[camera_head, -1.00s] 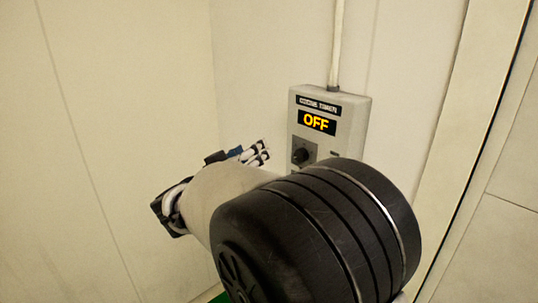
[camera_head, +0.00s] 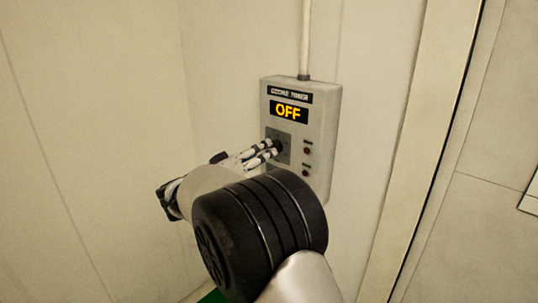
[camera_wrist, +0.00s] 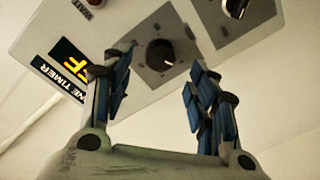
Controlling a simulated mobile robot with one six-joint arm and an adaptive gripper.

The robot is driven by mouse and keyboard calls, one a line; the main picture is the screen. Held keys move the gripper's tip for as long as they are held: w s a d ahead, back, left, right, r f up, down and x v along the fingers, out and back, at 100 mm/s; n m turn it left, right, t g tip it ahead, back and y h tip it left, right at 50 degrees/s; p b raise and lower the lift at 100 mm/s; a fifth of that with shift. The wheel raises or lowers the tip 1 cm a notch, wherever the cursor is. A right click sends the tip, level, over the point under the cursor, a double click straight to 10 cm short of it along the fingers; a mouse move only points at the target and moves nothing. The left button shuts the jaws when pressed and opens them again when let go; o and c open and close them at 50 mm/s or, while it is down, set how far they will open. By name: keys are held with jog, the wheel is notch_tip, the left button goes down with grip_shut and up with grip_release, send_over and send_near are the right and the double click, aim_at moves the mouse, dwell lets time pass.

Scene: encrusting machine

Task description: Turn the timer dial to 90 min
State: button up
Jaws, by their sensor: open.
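The timer box (camera_head: 327,125) is a pale grey box on the wall, with a display (camera_head: 289,112) reading OFF in orange. The black round timer dial (camera_wrist: 160,53) sits on a dark square plate below the display, with a light mark on its knob. In the head view the plate (camera_head: 285,157) is partly covered by my fingers. My gripper (camera_head: 270,148) is at the dial from the left. In the wrist view my gripper (camera_wrist: 160,62) is open, with one blue-padded finger on each side of the dial and gaps between. I cannot tell how deep the fingertips reach.
Two small dark red buttons or lamps (camera_head: 307,151) are on the box right of the dial. Another black knob (camera_wrist: 236,6) is cut off at the wrist view's top edge. A conduit (camera_head: 305,40) rises from the box. A side wall (camera_head: 90,120) stands left of my arm.

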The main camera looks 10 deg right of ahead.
aim_at(272, 147)
jog(key=shift+b+x, duration=0.45)
jog(key=shift+x, duration=1.95)
jog(key=c, duration=1.1)
